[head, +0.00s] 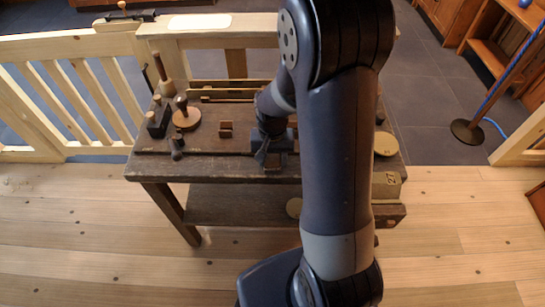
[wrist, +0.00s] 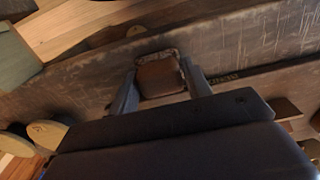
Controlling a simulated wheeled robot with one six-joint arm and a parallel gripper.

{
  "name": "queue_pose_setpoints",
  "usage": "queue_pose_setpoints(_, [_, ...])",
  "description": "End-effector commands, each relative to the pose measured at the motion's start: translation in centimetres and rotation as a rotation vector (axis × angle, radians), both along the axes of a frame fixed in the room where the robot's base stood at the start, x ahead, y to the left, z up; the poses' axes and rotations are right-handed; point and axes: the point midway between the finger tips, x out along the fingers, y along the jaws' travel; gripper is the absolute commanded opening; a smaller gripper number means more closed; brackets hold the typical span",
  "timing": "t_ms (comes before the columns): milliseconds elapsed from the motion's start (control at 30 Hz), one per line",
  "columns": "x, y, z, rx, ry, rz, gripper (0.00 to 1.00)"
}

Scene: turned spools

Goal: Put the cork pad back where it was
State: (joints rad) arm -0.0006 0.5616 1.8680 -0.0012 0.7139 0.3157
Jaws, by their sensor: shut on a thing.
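My gripper (wrist: 159,72) is shut on a small brown piece with a dark, speckled edge, which looks like the cork pad (wrist: 160,77). The pad sits between both fingers in the wrist view, over the dark bench top. In the head view my gripper (head: 268,158) is low over the front middle of the workbench (head: 225,143), and the pad cannot be made out there. I cannot tell whether the pad touches the bench.
A round wooden piece with a knob (head: 185,115), a dark block (head: 158,120) and a small dark turned piece (head: 177,148) stand at the bench's left. A small brown holder (head: 226,129) is mid-bench. A pale disc (head: 386,144) lies right of my arm.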

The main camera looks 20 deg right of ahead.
Motion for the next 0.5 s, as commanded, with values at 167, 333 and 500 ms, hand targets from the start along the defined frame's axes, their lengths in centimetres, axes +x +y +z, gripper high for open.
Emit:
queue_pose_setpoints(167, [0.01, 0.0, -0.15, 0.0, 0.0, 0.0, 0.25])
queue_pose_setpoints(333, [0.01, 0.0, -0.26, 0.0, 0.0, 0.0, 0.54])
queue_pose_setpoints(500, [0.01, 0.0, -0.25, 0.0, 0.0, 0.0, 0.68])
